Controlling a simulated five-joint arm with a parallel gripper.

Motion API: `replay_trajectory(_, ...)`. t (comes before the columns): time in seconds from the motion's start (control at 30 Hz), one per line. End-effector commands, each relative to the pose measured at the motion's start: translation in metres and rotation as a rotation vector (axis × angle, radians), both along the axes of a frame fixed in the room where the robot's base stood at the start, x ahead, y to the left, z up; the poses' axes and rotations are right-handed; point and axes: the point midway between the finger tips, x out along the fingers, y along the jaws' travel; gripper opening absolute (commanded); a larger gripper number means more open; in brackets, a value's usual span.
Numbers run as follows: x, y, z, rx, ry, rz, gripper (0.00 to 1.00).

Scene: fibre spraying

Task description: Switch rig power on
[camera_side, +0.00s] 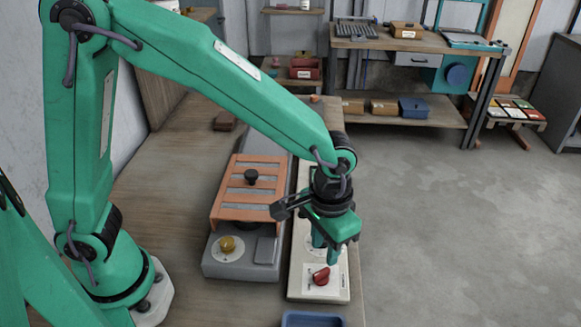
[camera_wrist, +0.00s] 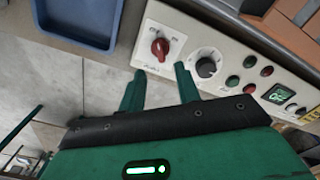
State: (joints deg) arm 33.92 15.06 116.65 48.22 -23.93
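A red rotary knob (camera_side: 321,275) sits on a white plate at the near end of a long cream control panel (camera_side: 296,285). In the wrist view the red knob (camera_wrist: 160,47) is just beyond my fingertips, with small markings around it that are too small to read. My gripper (camera_side: 330,256) is above the near end of the panel, pointing down close to the knob. In the wrist view my gripper (camera_wrist: 162,72) has its two fingers apart with nothing between them. The fingertips appear short of the knob and not around it.
A black knob (camera_wrist: 207,66), several red and green buttons and a small lit display (camera_wrist: 279,94) line the panel. A blue tray (camera_side: 312,319) lies at its near end. A grey unit with a yellow knob (camera_side: 227,244) and orange slatted cover (camera_side: 247,190) stands left.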

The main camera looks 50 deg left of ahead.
Motion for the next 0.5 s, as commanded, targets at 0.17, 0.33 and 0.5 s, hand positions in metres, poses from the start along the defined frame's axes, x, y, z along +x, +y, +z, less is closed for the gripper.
replay_trajectory(0.17,-0.001,0.001,-0.018,0.003,0.004,0.000,0.33)
replay_trajectory(0.33,-0.001,0.001,-0.039,0.003,0.004,0.000,0.33)
replay_trajectory(0.5,0.000,0.001,-0.058,0.002,0.003,0.000,0.33)
